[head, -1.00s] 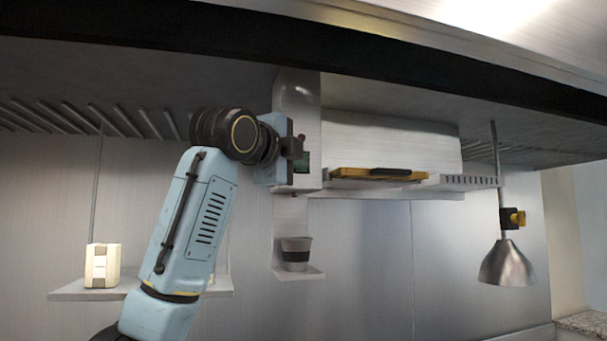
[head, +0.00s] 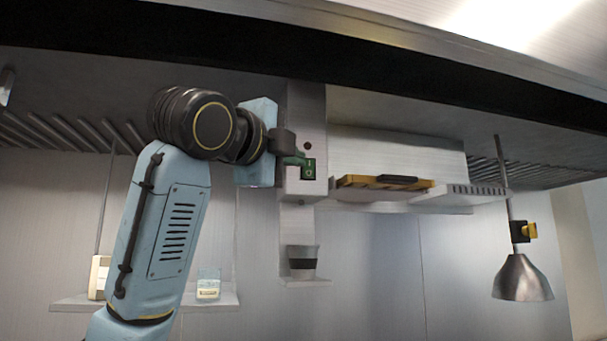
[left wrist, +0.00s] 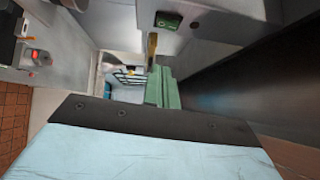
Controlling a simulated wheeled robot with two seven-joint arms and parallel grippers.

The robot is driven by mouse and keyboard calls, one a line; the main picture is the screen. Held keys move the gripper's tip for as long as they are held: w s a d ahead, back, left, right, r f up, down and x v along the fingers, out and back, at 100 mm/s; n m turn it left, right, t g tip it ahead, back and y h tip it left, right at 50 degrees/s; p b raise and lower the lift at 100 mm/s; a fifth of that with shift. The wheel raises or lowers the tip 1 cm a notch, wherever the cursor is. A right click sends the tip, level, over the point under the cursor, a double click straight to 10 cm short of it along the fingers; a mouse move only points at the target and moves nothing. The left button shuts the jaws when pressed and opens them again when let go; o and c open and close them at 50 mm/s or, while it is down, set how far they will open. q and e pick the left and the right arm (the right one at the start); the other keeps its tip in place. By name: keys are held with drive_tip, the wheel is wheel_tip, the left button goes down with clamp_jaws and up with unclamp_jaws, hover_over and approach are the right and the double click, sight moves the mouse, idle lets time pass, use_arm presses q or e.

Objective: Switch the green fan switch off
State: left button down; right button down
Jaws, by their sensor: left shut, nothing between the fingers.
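The green fan switch (head: 309,169) is a small dark plate with a green rocker on the front of a metal box (head: 305,115) under the hood. A small round dark red knob or light (head: 308,146) sits just above it. In the left wrist view the switch (left wrist: 168,20) shows at the top. My left gripper (head: 299,161) is shut and empty, its green fingertips just left of the switch in the head view. In the left wrist view the shut fingers (left wrist: 163,88) appear below the switch, with a visible gap. I cannot tell the rocker's position. My right gripper is not in view.
A yellow-edged tray (head: 385,183) juts out right of the box. A heat lamp (head: 522,278) hangs at right. A shelf (head: 225,299) is behind my left arm. The dark hood edge runs above.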

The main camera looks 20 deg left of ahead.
use_arm(q)
drive_tip(key=v, duration=0.3)
drive_tip(key=shift+s+a+f+b, duration=0.1)
drive_tip(key=shift+s+b, duration=0.25)
drive_tip(key=shift+b, duration=0.05)
